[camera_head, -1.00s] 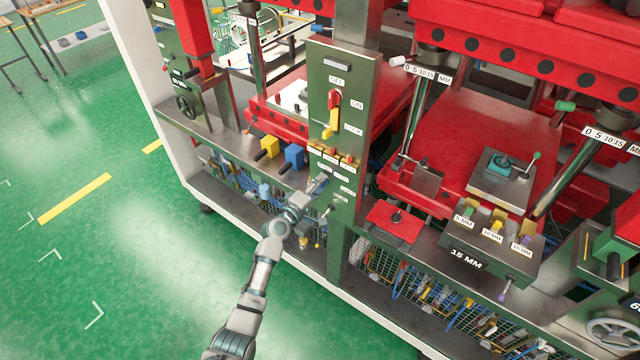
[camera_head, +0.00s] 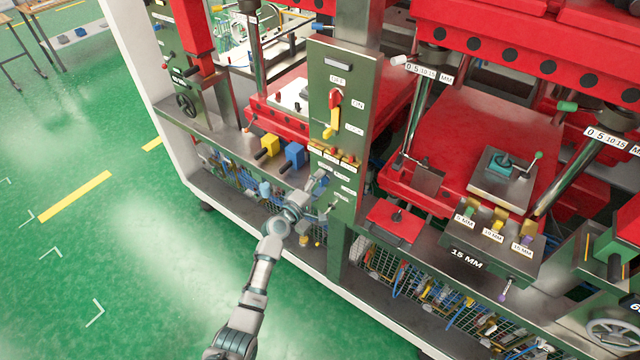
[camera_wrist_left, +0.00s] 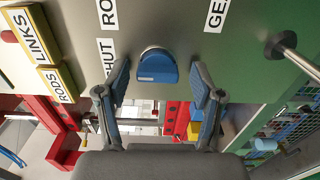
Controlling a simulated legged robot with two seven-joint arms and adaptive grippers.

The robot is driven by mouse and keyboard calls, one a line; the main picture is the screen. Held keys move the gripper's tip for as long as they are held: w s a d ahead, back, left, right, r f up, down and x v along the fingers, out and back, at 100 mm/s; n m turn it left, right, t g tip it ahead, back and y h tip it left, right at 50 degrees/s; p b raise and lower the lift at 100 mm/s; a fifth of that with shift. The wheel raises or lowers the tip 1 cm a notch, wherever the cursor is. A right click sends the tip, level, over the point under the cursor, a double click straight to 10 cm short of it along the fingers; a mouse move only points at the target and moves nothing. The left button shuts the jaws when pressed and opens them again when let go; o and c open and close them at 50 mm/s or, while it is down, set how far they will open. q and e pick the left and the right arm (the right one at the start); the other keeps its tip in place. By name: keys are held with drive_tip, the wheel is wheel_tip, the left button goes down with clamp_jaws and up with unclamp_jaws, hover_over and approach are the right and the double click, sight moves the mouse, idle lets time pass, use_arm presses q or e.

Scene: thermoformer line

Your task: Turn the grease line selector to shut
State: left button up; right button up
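The grease line selector is a blue rounded knob (camera_wrist_left: 157,67) on a grey-green panel in the left wrist view. Labels around it are partly cut off: one reads "RO", one "GE", and one ending in "HUT" (camera_wrist_left: 108,108) is partly behind a finger. My left gripper (camera_wrist_left: 161,82) is open, with one finger on each side of the knob and a visible gap to each. In the head view my left gripper (camera_head: 319,183) is at the lower part of the green panel (camera_head: 345,75), and I cannot make out the knob there. My right gripper is not in view.
Yellow (camera_head: 268,147) and blue (camera_head: 293,154) blocks sit just left. A metal rod (camera_wrist_left: 290,48) sticks out right of the knob in the wrist view.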

use_arm(q)
drive_tip(key=shift+s, duration=0.1)
drive_tip(key=v, duration=1.2)
drive_tip(key=shift+f, duration=0.1)
